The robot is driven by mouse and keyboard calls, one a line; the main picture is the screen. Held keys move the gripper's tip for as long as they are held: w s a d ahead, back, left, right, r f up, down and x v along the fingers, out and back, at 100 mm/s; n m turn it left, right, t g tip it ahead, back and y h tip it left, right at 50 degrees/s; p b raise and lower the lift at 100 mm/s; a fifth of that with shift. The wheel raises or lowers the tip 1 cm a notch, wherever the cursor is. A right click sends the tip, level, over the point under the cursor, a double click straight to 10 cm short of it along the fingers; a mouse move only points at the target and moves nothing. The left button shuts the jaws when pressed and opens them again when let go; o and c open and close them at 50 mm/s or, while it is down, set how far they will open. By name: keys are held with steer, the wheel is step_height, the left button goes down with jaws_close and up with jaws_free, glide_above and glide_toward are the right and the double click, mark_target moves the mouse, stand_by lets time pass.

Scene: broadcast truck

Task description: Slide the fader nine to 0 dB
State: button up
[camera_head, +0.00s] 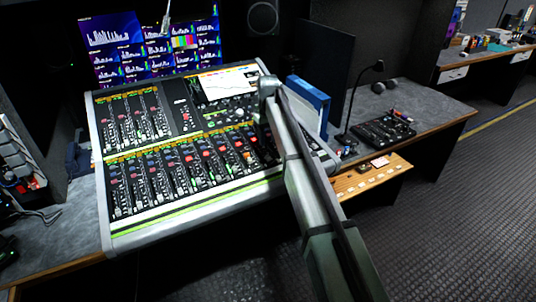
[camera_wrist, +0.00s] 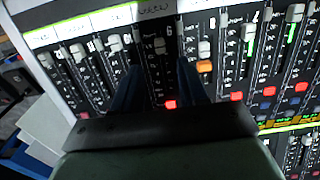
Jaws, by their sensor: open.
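The mixing console (camera_head: 190,216) stands on the desk in the head view, with rows of faders on its sloped face. In the head view my arm hides the console's right part.
Neighbouring fader caps (camera_wrist: 115,43) and (camera_wrist: 205,50) stand close on both sides of the fingers. A gooseneck lamp (camera_head: 364,90), a small black control panel (camera_head: 383,131) and a blue binder (camera_head: 308,92) are right of the console. Monitors (camera_head: 150,45) stand behind it.

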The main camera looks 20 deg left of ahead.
mark_target(268, 156)
step_height(268, 156, down, 8)
steer(key=shift+r, duration=0.1)
stand_by(0.4)
jaws_close()
stand_by(0.3)
